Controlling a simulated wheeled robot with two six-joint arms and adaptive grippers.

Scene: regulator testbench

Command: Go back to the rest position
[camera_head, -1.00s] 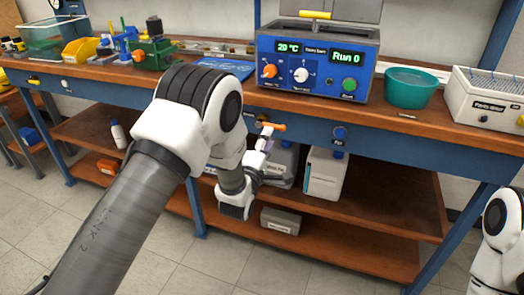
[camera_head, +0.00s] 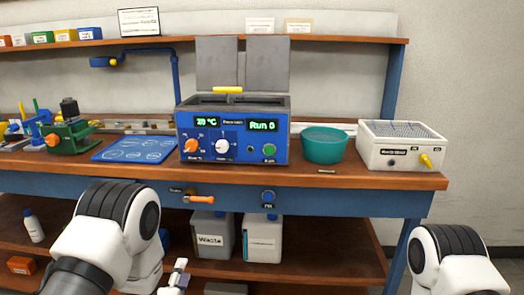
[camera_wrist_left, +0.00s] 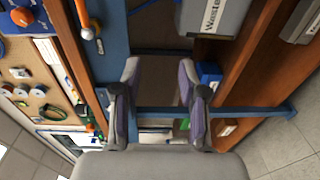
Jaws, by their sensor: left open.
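My left gripper (camera_head: 178,274) is low in front of the bench, at the lower left of the head view. The left wrist view shows its two fingers (camera_wrist_left: 158,75) spread apart with nothing between them. It is apart from the bench, below the orange-handled valve (camera_head: 202,199) on the blue front rail. The left arm link hides part of the lower shelf. Only a white and black joint of my right arm shows at the lower right of the head view; the right gripper is out of sight.
On the bench stand a blue regulator unit (camera_head: 234,135), a teal bowl (camera_head: 324,148), a white box (camera_head: 401,152), a blue mat (camera_head: 135,150) and a green device (camera_head: 70,137). The Waste container (camera_head: 210,239) and a white container (camera_head: 262,243) stand on the shelf below.

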